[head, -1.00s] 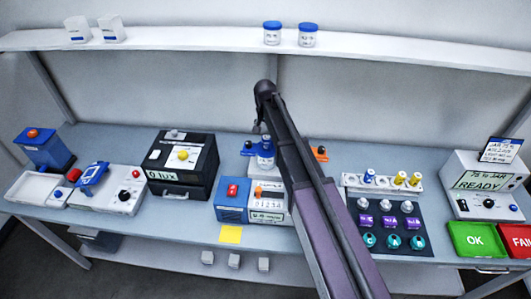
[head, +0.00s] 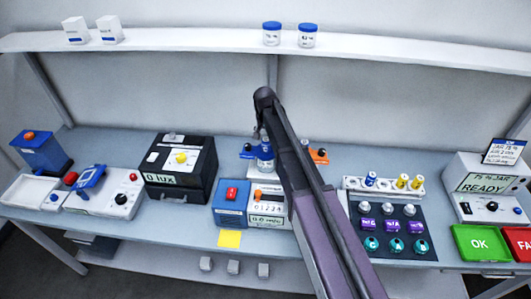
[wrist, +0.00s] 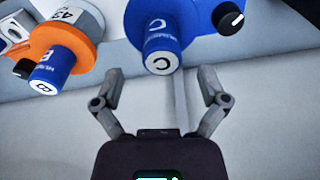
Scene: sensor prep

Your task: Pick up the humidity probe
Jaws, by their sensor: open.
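In the wrist view, a blue capped cylinder marked C (wrist: 162,58), with small print on its side that I cannot fully read, sits in a blue round holder (wrist: 192,14). A similar blue cylinder marked B (wrist: 52,66) sits in an orange holder (wrist: 86,52) to its left. My gripper (wrist: 160,75) is open and empty, its two fingers on either side of and just below the C cylinder's end. In the head view, my arm hides most of the gripper; the blue holder (head: 247,152) and orange holder (head: 319,156) show beside it.
A blue and white counter box (head: 230,209) is in front. A black lux box (head: 203,172) stands left. A shelf (head: 190,37) runs above.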

